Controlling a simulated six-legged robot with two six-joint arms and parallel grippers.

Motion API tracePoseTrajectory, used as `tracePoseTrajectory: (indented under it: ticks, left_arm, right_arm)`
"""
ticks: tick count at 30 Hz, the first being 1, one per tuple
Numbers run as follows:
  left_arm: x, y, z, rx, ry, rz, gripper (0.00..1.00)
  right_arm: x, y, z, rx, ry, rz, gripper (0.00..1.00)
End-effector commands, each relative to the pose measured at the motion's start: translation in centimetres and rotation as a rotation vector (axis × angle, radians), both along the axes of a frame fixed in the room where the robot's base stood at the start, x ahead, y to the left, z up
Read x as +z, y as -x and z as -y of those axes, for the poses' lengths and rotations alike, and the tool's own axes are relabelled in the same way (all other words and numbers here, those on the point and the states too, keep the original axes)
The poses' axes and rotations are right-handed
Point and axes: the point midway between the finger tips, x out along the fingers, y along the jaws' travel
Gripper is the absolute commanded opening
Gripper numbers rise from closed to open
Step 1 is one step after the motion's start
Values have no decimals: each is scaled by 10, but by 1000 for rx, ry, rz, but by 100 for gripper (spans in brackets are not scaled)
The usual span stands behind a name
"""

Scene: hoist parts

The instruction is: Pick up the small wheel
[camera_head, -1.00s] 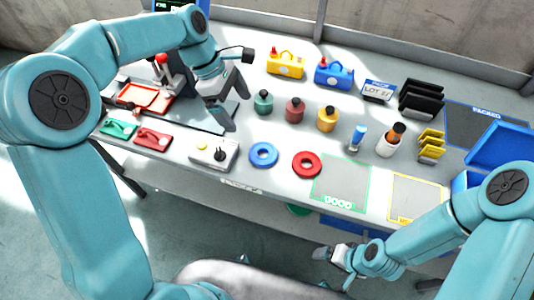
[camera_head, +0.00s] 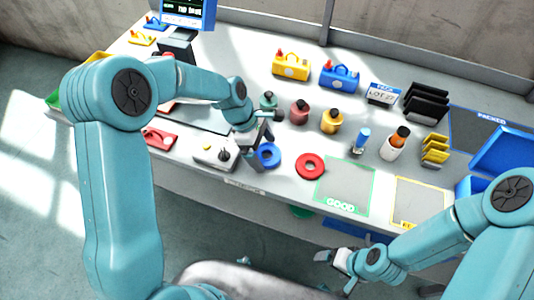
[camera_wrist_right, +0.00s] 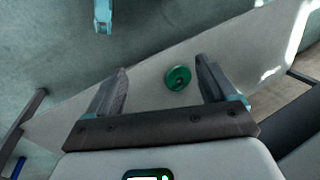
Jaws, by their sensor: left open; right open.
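Two ring-shaped wheels lie flat on the bench: a blue one (camera_head: 275,160) and a slightly larger-looking red one (camera_head: 310,157) to its right. My left gripper (camera_head: 260,146) is open and empty over the blue wheel's left side, partly covering it; I cannot tell whether they touch. My right gripper (camera_head: 334,268) is open in front of the bench's front edge, away from both wheels. In the right wrist view its open jaws (camera_wrist_right: 161,66) hold nothing. A round green disc (camera_wrist_right: 178,78) shows beyond and between them.
A green-outlined mat (camera_head: 343,187) lies right of the red wheel. Blue and yellow cases (camera_head: 291,67) stand at the back.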

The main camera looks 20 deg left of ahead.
Motion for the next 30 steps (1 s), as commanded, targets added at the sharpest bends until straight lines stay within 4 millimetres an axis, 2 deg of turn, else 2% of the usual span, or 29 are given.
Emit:
tracePoseTrajectory:
  ticks: [7,12,13,14,23,26,30]
  left_arm:
    - [-2,0,1,0,0,1,100]
    - [-2,0,1,0,0,1,45]
    - [-2,0,1,0,0,1,35]
    - [-1,-1,1,1,0,3,31]
    - [3,-1,1,2,0,4,31]
    - [11,-1,1,2,0,5,31]
    - [35,-2,1,1,1,8,31]
  right_arm:
    - [0,0,0,0,0,0,85]
    - [0,0,0,0,0,0,85]
    - [0,0,0,0,0,0,85]
    - [0,0,0,0,0,0,85]
    - [0,0,0,0,0,0,85]
    - [0,0,0,0,0,0,85]
    - [1,0,0,0,0,0,85]
